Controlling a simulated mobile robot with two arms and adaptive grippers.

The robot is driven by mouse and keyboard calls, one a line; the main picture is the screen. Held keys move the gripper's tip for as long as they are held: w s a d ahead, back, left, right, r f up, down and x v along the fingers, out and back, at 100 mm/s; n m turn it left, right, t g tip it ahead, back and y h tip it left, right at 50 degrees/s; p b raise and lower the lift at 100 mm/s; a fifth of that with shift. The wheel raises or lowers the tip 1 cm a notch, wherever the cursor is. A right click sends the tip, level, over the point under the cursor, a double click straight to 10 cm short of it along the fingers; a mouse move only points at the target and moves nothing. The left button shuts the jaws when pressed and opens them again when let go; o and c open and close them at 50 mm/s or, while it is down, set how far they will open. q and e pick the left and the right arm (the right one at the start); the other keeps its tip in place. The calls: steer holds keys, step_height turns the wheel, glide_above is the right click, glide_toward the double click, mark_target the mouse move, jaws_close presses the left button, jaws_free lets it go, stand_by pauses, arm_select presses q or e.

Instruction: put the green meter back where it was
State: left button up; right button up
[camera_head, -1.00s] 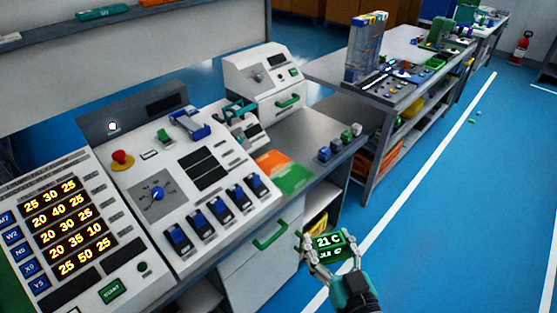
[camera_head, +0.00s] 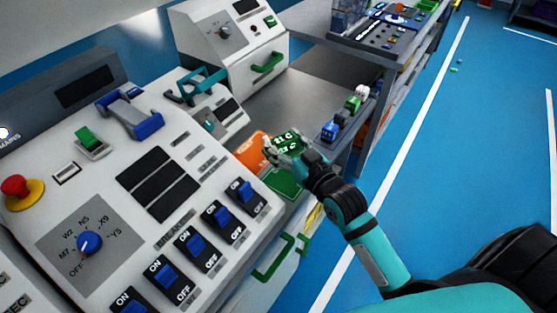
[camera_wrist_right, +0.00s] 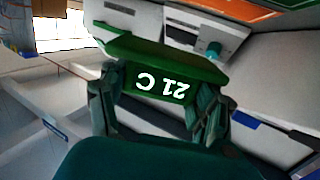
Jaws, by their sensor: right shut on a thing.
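The green meter (camera_head: 286,143) reads "21 C" and is held in my right gripper (camera_head: 288,150). In the right wrist view the meter (camera_wrist_right: 160,83) sits between the two fingers, its text upside down. In the head view the meter appears over the counter beside the control panel, near an orange mat (camera_head: 252,150) and a green mat (camera_head: 284,182). The gripper partly covers the mats, and I cannot tell its exact height above them. My left gripper is not in view.
The control panel (camera_head: 190,165) with blue breaker switches (camera_head: 197,243) stands close on the left. Small blue, green and white blocks (camera_head: 345,115) line the counter's right edge. The grey counter (camera_head: 285,105) behind the mats is clear. A white cabinet with a green handle (camera_head: 268,62) stands behind.

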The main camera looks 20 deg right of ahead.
step_height(320, 180, down, 5)
steer(key=shift+f+b, duration=0.15)
steer(key=shift+b, duration=0.15)
steer(key=shift+f, duration=0.35)
steer(key=o, duration=1.3)
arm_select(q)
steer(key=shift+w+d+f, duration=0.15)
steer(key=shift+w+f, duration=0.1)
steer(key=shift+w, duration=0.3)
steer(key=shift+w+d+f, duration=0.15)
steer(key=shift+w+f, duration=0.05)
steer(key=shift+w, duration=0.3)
